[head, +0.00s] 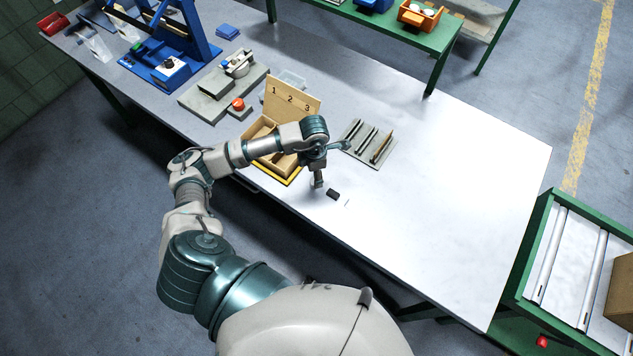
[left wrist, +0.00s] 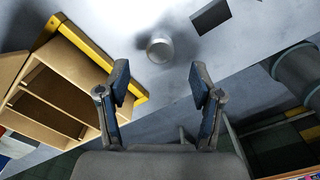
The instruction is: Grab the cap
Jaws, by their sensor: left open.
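The cap (left wrist: 159,48) is a small round metallic grey piece on the bare tabletop in the left wrist view. It lies ahead of the fingertips, centred between them and apart from both. My left gripper (left wrist: 159,80) is open and empty. In the head view the left gripper (head: 318,179) hangs over the table near its front edge, pointing down. There the cap is mostly hidden by the gripper, and I cannot make it out clearly. My right gripper is in neither view.
A small black block (head: 333,194) lies right of the gripper. A wooden box with numbered board (head: 292,97) stands to the left on a yellow base. A grey slotted rack (head: 369,144) lies behind. The table's right side (head: 460,190) is clear.

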